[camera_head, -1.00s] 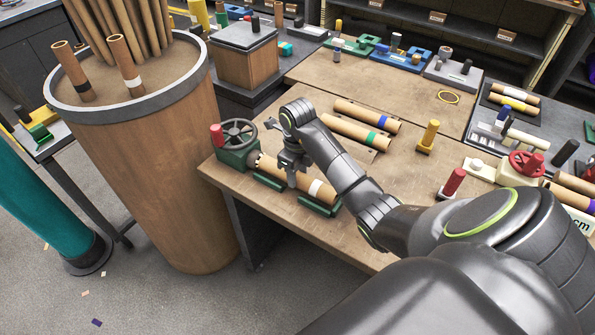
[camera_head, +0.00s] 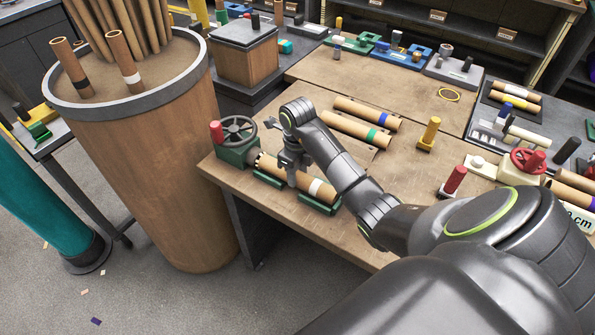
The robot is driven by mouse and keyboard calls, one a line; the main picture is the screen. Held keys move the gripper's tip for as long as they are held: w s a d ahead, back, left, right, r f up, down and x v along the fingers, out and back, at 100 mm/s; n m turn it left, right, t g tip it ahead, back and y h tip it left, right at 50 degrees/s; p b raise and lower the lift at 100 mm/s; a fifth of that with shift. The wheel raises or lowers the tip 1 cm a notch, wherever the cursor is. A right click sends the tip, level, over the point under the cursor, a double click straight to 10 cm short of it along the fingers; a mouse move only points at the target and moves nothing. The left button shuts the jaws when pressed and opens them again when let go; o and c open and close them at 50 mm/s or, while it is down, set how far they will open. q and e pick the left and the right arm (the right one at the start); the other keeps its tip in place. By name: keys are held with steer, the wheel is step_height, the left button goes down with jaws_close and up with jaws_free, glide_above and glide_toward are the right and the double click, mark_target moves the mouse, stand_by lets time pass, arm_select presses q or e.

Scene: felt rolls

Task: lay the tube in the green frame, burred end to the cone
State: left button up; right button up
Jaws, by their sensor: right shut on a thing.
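A brown cardboard tube (camera_head: 270,169) with a white band near its right end lies along the green frame, over its two green cradles (camera_head: 320,204). Its left end, with a dark jagged edge, points at the green block with the handwheel (camera_head: 237,147). I cannot make out the cone or tell whether the tube touches it. My right gripper (camera_head: 292,180) reaches down from above and is shut on the tube near its middle. The fingers hide part of the tube. My left gripper is not in view.
Tubes with a blue band (camera_head: 367,114) and a green band (camera_head: 352,130) lie behind my right arm. A yellow post (camera_head: 430,133) and a red-topped post (camera_head: 453,181) stand to the right. A large bin (camera_head: 150,180) of tubes stands left of the table.

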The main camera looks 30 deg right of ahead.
steer(key=shift+f, duration=0.35)
stand_by(0.6)
steer(key=o, duration=1.4)
steer(key=shift+r, duration=0.4)
step_height(320, 180, up, 2)
steer(key=shift+r, duration=0.15)
step_height(320, 180, up, 14)
steer(key=p, duration=1.4)
steer(key=shift+r, duration=0.15)
